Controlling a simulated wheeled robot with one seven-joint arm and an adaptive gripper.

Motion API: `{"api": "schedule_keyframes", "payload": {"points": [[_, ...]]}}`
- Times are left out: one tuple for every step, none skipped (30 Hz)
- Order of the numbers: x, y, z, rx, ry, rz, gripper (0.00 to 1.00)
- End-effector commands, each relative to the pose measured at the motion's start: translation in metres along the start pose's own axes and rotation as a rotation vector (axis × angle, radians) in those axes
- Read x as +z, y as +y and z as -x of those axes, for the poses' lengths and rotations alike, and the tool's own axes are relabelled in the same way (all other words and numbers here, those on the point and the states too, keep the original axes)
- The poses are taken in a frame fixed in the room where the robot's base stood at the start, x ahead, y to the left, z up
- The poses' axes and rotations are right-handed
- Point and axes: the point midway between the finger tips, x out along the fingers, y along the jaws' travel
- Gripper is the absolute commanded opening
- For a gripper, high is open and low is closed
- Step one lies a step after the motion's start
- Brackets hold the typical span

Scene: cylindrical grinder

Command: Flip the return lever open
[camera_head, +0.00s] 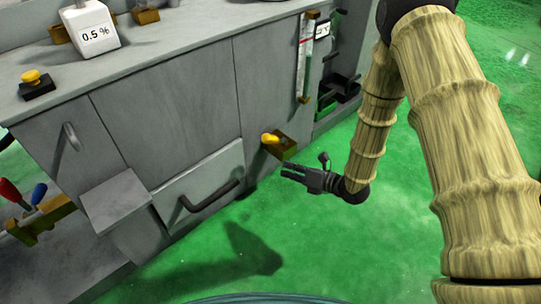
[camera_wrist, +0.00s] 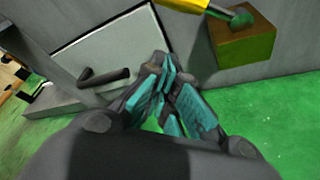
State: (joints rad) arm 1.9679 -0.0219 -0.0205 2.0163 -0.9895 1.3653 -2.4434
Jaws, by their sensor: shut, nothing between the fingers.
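A yellow-handled lever (camera_head: 270,139) sits on a brass-brown block (camera_head: 284,148) on the grey machine front; it seems to be the return lever, though no label shows. In the wrist view the yellow lever (camera_wrist: 188,4) reaches in from the top edge to a green-tinted pivot on the block (camera_wrist: 245,45). My gripper (camera_head: 284,172) is shut and empty, just below the block in the head view and apart from the lever. In the wrist view its teal-padded fingers (camera_wrist: 166,62) meet at the tips, left of the block and below the lever.
A lower panel with a dark handle (camera_head: 210,196) is left of my gripper. Red (camera_head: 10,190) and blue (camera_head: 39,193) levers stand at the far left beside a jutting grey box (camera_head: 115,198). A gauge strip (camera_head: 305,55) is at upper right. Green floor is clear.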

Motion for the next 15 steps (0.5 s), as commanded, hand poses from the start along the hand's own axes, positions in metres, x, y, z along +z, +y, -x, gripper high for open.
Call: {"api": "schedule_keyframes", "payload": {"points": [[0.0,0.0,0.0,0.0,0.0,0.0,0.0],[0.0,0.0,0.0,0.0,0.0,0.0,0.0],[0.0,0.0,0.0,0.0,0.0,-0.001,0.0],[0.0,0.0,0.0,0.0,0.0,-0.001,0.0],[0.0,0.0,0.0,0.0,0.0,-0.001,0.0],[0.0,0.0,0.0,0.0,0.0,-0.001,0.0],[0.0,0.0,-0.001,0.0,0.0,-0.001,0.0],[0.0,0.0,-0.001,0.0,0.0,-0.001,0.0],[-0.001,0.0,-0.003,0.0,0.0,-0.001,0.0],[-0.001,-0.001,-0.005,0.0,0.0,-0.001,0.0],[-0.001,-0.001,-0.007,0.0,0.0,-0.001,0.0],[-0.002,-0.001,-0.011,0.001,0.001,-0.001,0.0],[-0.002,-0.001,-0.015,0.001,0.001,-0.001,0.0],[-0.002,-0.002,-0.019,0.001,0.0,-0.001,0.0],[-0.002,-0.002,-0.025,0.001,0.0,0.0,0.0]]}}
